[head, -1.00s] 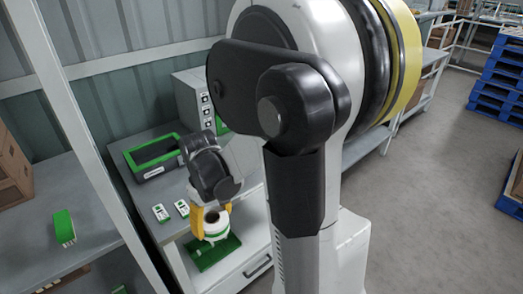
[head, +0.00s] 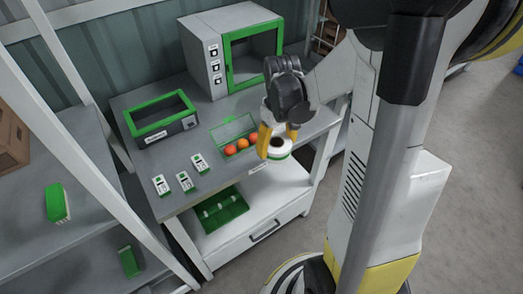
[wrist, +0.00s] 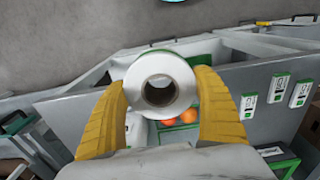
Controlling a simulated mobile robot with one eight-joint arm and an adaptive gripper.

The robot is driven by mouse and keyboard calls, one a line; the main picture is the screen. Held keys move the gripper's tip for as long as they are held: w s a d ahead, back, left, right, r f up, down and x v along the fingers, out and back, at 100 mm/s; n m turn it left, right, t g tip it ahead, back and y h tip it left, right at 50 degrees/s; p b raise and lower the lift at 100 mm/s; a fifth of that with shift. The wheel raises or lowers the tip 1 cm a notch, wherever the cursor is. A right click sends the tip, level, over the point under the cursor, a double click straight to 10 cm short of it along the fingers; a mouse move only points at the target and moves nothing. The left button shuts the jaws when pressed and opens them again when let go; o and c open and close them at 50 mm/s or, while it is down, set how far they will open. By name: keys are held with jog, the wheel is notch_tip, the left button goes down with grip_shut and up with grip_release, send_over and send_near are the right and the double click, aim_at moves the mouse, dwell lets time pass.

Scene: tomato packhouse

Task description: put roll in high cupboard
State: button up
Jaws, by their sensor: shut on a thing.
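The roll (head: 279,149) is white with a dark hollow core and some green on its side. My gripper (head: 277,140) has yellow fingers and is shut on the roll, holding it near the front right edge of the bench. The wrist view shows the roll (wrist: 160,72) end-on between the two yellow fingers (wrist: 160,100), with its core facing the camera. I cannot make out a high cupboard in these frames.
The bench (head: 225,165) bears a green-rimmed box (head: 160,125), a grey appliance with a green-framed door (head: 204,58), several small white-and-green devices and orange-red tomatoes (head: 242,144). A green tray (head: 222,212) sits below. Shelving (head: 92,225) stands at left.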

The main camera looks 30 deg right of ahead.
jog(key=w+f, duration=0.1)
jog(key=w+a+f+b, duration=0.1)
jog(key=w, duration=0.1)
jog(key=w+f, duration=0.1)
jog(key=shift+w+a+f, duration=0.1)
jog(key=shift+w+a, duration=0.25)
jog(key=shift+w, duration=0.05)
jog(key=shift+f+b, duration=1.05)
jog(key=shift+f, duration=0.9)
jog(key=shift+f, duration=0.2)
jog(key=o, duration=1.4)
jog(key=shift+c, duration=0.2)
